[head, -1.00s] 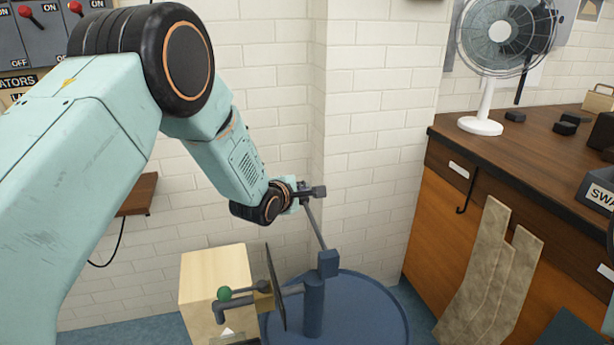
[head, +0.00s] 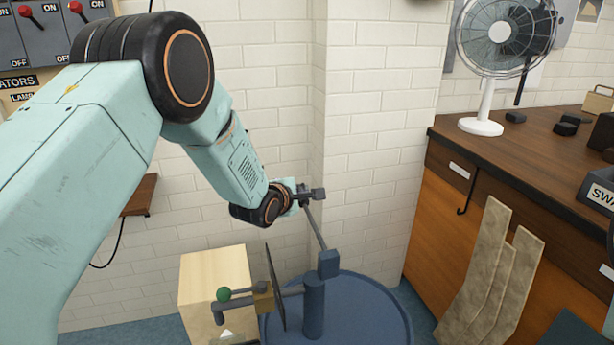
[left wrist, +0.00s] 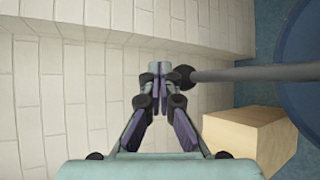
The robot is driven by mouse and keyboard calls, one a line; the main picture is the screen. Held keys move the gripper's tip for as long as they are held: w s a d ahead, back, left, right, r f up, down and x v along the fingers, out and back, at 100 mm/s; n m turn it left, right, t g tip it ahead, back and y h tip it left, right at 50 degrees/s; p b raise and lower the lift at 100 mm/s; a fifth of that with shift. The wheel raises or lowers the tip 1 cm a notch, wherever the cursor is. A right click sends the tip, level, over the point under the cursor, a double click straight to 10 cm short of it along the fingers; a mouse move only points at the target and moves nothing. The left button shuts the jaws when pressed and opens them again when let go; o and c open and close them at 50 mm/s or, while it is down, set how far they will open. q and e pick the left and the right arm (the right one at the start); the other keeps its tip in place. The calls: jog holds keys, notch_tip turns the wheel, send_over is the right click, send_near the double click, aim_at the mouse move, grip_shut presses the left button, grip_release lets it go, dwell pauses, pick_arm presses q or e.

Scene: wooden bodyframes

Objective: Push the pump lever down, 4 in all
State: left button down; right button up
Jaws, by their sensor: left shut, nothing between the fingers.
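The pump (head: 314,308) is a blue post standing on a round blue base. Its grey lever (head: 316,229) slants up and left from a blue block at the top of the post, so its free end is raised. My left gripper (head: 306,196) is at that upper end. In the left wrist view its fingers (left wrist: 160,82) are shut with nothing between them. The lever (left wrist: 250,73) runs in from the right there, its dark knob end right beside the fingertips; I cannot tell whether they touch. My right gripper is not in view.
A pale wooden box (head: 212,285) stands left of the pump, near a spout with a green ball (head: 223,294). A white brick wall is close behind. A wooden counter (head: 520,150) with a fan (head: 490,60) is at right.

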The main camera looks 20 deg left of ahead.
pick_arm(q)
jog(key=shift+w+a+f+b, duration=0.25)
jog(key=shift+w+f+b, duration=0.1)
jog(key=shift+f+b, duration=0.3)
jog(key=shift+w+a+f+b, duration=0.2)
jog(key=shift+w+f+b, duration=0.15)
jog(key=shift+f, duration=0.4)
dwell(1.8)
dwell(0.5)
jog(key=s+d+r+p, duration=0.2)
jog(key=r+p, duration=0.4)
jog(key=s+d+r+p, duration=0.2)
jog(key=s+r+p, duration=0.1)
jog(key=r+p, duration=0.3)
jog(key=shift+s, duration=0.35)
dwell(1.2)
jog(key=shift+r, duration=0.1)
jog(key=r+p, duration=0.1)
jog(key=s+d+r+p, duration=0.1)
jog(key=p, duration=0.1)
jog(key=s+r+p, duration=0.1)
jog(key=r, duration=0.1)
jog(key=shift+d, duration=0.15)
dwell(0.4)
dwell(0.4)
